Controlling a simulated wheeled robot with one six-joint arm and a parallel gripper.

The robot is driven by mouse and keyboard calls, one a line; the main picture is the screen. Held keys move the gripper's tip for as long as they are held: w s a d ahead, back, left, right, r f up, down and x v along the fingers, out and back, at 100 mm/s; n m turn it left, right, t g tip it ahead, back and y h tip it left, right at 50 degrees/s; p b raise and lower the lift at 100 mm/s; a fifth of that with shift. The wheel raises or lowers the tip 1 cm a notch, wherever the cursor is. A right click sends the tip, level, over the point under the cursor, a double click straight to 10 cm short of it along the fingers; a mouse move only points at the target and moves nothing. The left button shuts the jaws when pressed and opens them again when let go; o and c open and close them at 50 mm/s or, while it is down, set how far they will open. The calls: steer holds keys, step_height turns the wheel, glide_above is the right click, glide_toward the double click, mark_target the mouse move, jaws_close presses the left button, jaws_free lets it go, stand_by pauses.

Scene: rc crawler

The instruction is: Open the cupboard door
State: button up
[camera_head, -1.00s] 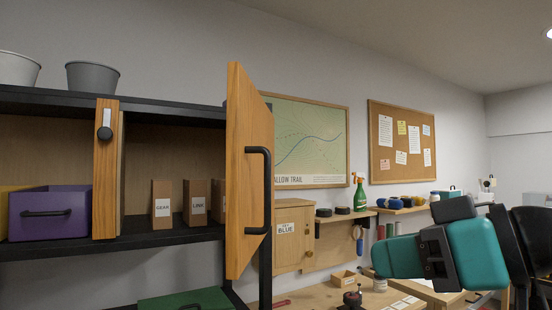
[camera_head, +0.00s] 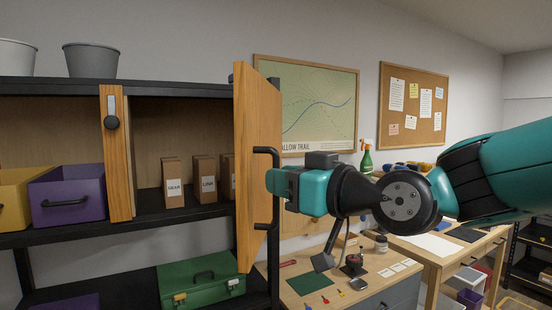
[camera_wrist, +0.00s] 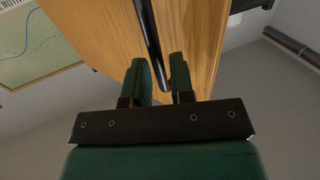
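The cupboard's wooden door (camera_head: 257,110) stands swung outward at the right of the shelf unit in the head view, so the compartment behind it is exposed. Its black bar handle (camera_head: 275,162) is on the face toward my arm. My gripper (camera_head: 275,182) is at the lower part of this handle. In the wrist view, the green fingers (camera_wrist: 162,75) stand apart with the handle (camera_wrist: 150,45) between them and the wooden door (camera_wrist: 195,35) beyond. A gap shows beside the bar, so the fingers look open around it. Firm contact cannot be made out.
Small cartons (camera_head: 204,180) and a purple bin (camera_head: 68,195) stand on the cupboard shelf, beside a narrow wooden panel (camera_head: 117,165) with a dark knob. A green toolbox (camera_head: 200,278) sits below. A workbench (camera_head: 310,272) with small items lies under my arm.

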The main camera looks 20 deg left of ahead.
steer(key=shift+p+x, duration=0.35)
steer(key=shift+x, duration=0.75)
steer(key=shift+d, duration=0.1)
